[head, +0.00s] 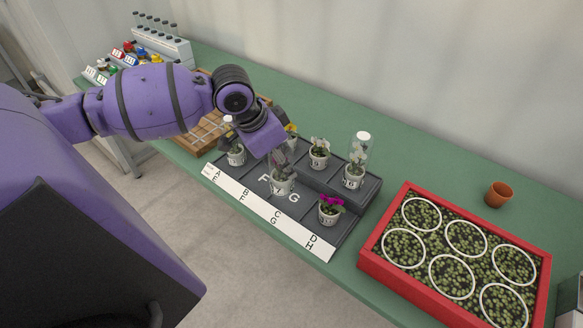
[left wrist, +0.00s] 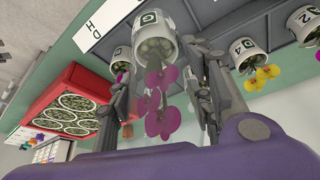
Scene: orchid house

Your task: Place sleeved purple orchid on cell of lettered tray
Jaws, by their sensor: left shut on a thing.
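My left gripper (head: 278,157) is over the lettered tray (head: 287,223), shut on the sleeved purple orchid. The orchid's white pot (head: 282,187) shows below the fingers, over the cells near F and G; whether it touches the tray I cannot tell. The left wrist view shows the same pot (left wrist: 155,48) and its magenta flowers (left wrist: 163,112) between the two fingers. The clear sleeve is faint. The tray is dark with a white strip lettered A to H. My right gripper is not in view.
Another purple orchid (head: 330,208) stands right of the held one. Behind are several potted orchids, one in a clear sleeve (head: 358,152). A red crate of small plants (head: 368,263) and an empty terracotta pot (head: 498,194) are at right. A wooden rack (head: 202,135) is at left.

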